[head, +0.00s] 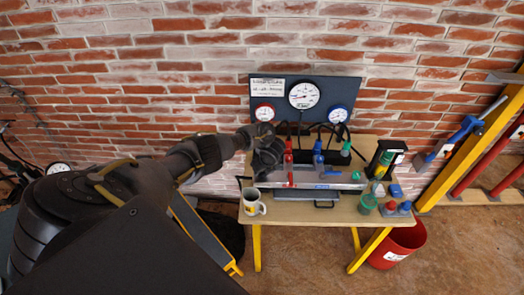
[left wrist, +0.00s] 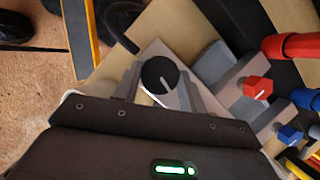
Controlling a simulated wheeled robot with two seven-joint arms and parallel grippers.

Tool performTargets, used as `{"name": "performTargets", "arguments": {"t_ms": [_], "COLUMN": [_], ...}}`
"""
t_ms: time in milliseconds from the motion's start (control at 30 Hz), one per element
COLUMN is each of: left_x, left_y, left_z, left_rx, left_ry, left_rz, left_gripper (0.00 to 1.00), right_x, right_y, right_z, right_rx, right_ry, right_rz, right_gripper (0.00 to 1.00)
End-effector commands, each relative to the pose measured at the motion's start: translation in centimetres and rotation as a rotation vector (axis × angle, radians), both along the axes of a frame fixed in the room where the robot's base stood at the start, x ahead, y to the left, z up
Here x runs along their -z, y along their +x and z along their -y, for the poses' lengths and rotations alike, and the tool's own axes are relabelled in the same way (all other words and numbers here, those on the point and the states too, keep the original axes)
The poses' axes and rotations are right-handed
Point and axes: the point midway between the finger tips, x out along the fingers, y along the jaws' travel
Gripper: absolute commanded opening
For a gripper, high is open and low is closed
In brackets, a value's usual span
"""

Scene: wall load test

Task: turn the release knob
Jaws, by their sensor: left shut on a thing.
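The release knob (left wrist: 158,74) is a round black dial with a short white line, in the left wrist view. It sits on a pale grey slanted block (left wrist: 158,50) at the left end of the bench unit. My left gripper (left wrist: 161,84) is shut on the knob, with one grey finger on each side of it. In the head view my left arm reaches in from the left, and its gripper (head: 267,158) covers the knob at the unit's left end. My right gripper is not in view.
A white mug (head: 252,203) stands close below the gripper on the wooden table (head: 330,214). Red (head: 288,160), blue (head: 318,158) and green (head: 346,150) levers stand to the right. A gauge panel (head: 335,92) rises behind. A red bucket (head: 398,244) is on the floor.

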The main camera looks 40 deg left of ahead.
Motion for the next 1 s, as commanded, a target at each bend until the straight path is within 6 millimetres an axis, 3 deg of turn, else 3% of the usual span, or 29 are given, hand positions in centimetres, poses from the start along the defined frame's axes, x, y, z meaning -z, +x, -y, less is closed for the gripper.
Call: {"name": "performTargets", "arguments": {"t_ms": [400, 1000], "left_x": [-0.2, -0.16], "left_y": [0.26, 0.29], "left_z": [-0.1, -0.1], "left_rx": [-0.218, -0.261], "left_ry": [0.002, 0.002], "left_rz": [0.002, 0.004], "left_gripper": [0.18, 0.18], "right_x": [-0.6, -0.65], "right_y": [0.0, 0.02], "right_z": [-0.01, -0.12], "right_rx": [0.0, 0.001], "right_ry": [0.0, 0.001], "right_rz": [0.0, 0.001], "right_gripper": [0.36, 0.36]}}
